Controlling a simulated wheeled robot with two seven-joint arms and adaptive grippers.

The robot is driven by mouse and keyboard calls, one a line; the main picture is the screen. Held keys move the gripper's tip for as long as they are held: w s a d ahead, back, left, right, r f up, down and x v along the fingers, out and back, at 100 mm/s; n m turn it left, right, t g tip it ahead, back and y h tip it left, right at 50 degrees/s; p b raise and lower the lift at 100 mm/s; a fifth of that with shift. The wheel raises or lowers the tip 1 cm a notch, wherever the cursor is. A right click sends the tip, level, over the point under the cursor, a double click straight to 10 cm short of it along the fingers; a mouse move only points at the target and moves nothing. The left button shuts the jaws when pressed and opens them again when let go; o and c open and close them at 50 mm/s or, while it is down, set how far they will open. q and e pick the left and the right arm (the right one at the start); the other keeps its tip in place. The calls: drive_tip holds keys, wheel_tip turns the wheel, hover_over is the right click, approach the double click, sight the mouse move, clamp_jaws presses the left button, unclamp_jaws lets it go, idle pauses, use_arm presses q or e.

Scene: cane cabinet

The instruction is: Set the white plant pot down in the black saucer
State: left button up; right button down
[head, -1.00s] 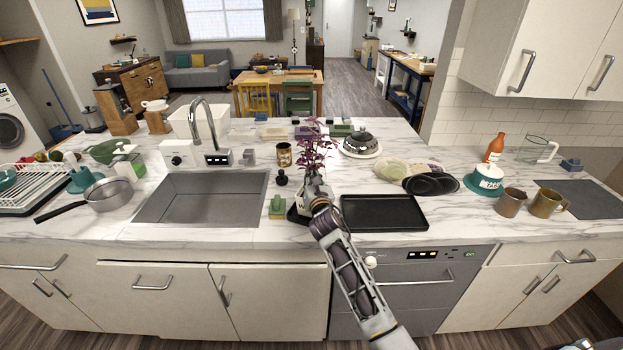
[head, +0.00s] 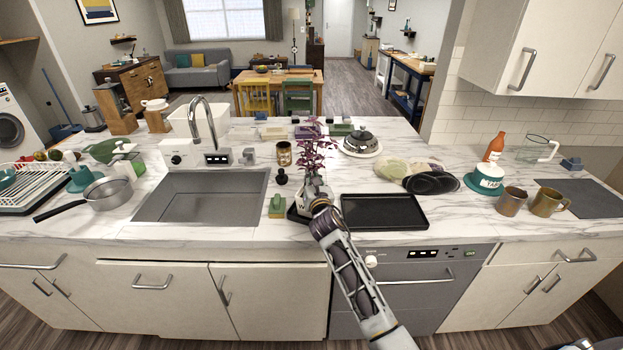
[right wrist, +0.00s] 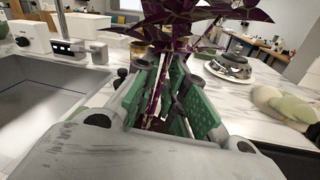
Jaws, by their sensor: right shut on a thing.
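The white plant pot (head: 312,186) holds a purple-leaved plant (head: 316,152) and stands roughly upright at the counter's middle. My right gripper (head: 319,202) is in front of the pot and hides much of it. In the right wrist view, green-padded fingers (right wrist: 170,105) close around the plant's lower part, with purple stems showing between them; the pot itself is hidden there. The black saucer (head: 294,214) shows only as a dark edge to the left of and below the pot. I cannot tell whether the pot touches it. My left gripper is out of view.
A black tray (head: 384,212) lies just right of my gripper. A green-and-yellow sponge (head: 277,207) and the sink (head: 200,197) are to the left. A small black stopper (head: 281,177) and a tin (head: 284,154) stand behind.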

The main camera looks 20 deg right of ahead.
drive_tip(key=shift+f, duration=0.1)
drive_tip(key=c, duration=1.4)
unclamp_jaws()
drive_tip(key=shift+o, duration=1)
drive_tip(key=shift+f, duration=0.15)
drive_tip(key=o, duration=0.6)
drive_tip(key=shift+r+p, duration=1.2)
drive_tip(key=shift+r, duration=0.15)
drive_tip(key=shift+s, duration=0.25)
